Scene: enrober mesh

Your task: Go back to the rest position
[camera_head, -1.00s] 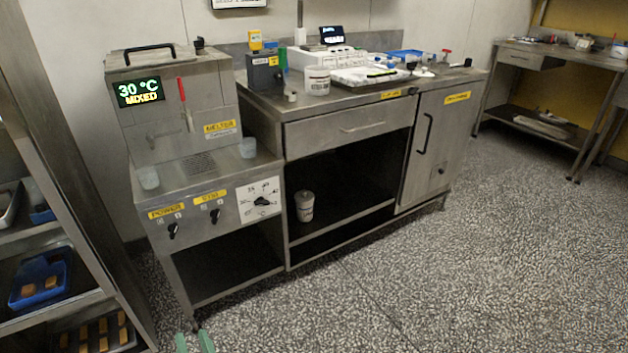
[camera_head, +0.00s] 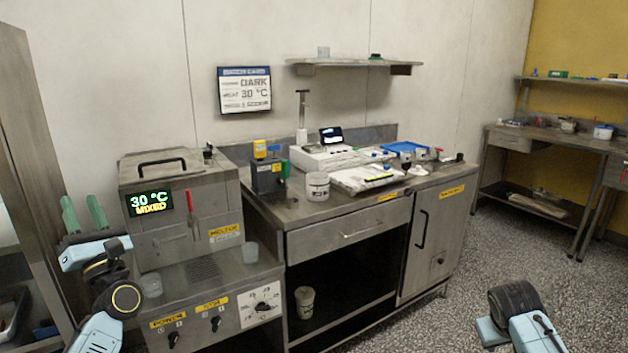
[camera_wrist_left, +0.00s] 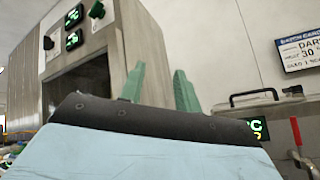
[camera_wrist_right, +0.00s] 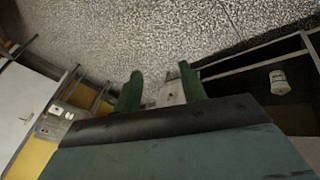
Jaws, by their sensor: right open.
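My left gripper (camera_head: 84,214) is raised at the left in the head view, in front of the grey metal rack and left of the melter. Its two green fingers point up and stand apart with nothing between them; they also show in the left wrist view (camera_wrist_left: 160,88). My right arm shows at the lower right of the head view, over the floor, with its fingers out of that picture. In the right wrist view my right gripper (camera_wrist_right: 158,90) has its green fingers apart and empty, with floor and metal furniture beyond.
The melter (camera_head: 160,235) reads 30 °C MIXED and stands close to my left gripper. The steel counter (camera_head: 290,212) beside it carries a tub (camera_head: 317,186), a scale and trays. A wall shelf (camera_head: 355,66) hangs above. Speckled floor (camera_head: 440,320) is open at the right.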

